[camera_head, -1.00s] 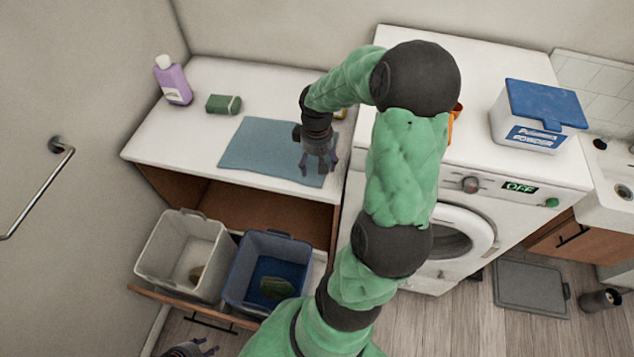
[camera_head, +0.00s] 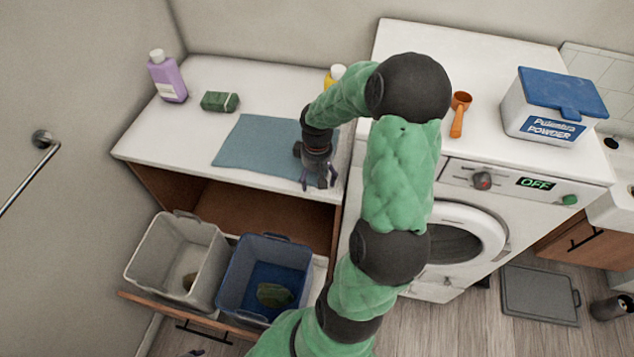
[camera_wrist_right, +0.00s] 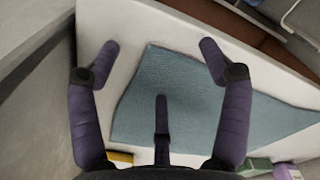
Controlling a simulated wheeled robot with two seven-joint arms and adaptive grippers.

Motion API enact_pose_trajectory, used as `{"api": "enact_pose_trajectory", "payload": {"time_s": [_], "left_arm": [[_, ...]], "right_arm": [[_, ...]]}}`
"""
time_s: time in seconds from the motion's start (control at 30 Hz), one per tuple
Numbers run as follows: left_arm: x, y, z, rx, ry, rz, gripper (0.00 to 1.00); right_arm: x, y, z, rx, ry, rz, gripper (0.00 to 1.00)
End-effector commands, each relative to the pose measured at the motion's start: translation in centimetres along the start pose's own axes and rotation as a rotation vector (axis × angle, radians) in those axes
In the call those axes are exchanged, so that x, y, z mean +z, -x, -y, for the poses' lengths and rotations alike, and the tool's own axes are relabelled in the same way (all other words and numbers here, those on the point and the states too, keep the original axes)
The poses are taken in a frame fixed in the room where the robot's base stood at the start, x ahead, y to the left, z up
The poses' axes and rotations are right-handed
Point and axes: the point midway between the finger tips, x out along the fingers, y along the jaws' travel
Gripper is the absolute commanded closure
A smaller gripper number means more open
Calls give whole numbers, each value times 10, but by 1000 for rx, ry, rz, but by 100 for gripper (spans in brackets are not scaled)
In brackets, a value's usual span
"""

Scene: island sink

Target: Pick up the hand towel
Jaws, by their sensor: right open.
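The hand towel (camera_head: 255,145) is a flat blue-grey cloth on the white counter, near its front edge. It also shows in the right wrist view (camera_wrist_right: 185,90), spread out beneath my fingers. My right gripper (camera_head: 321,180) is open and empty over the towel's right end, near the counter's front right corner. I cannot tell the exact gap above the cloth. Only a small dark tip of my left gripper (camera_head: 193,353) shows at the bottom edge.
A purple bottle (camera_head: 168,78) and a green sponge (camera_head: 220,102) stand at the counter's back left. A yellow bottle (camera_head: 334,76) is partly behind my right arm. The washing machine (camera_head: 478,60) adjoins on the right, bearing an orange scoop (camera_head: 459,113) and a powder box (camera_head: 545,108). Bins (camera_head: 262,278) sit below.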

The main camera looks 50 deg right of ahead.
Motion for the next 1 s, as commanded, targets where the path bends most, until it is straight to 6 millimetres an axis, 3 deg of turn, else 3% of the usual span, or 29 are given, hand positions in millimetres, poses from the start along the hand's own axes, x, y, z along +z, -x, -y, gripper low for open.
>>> {"api": "enact_pose_trajectory", "payload": {"time_s": [0.47, 1.0], "left_arm": [[0, -5, 2, 0, 0, 0, 60], [0, -5, 2, 0, 0, 0, 60]], "right_arm": [[0, -8, 0, 0, 0, 0, 23], [4, -11, 3, -6, 2, 12, 99]]}}
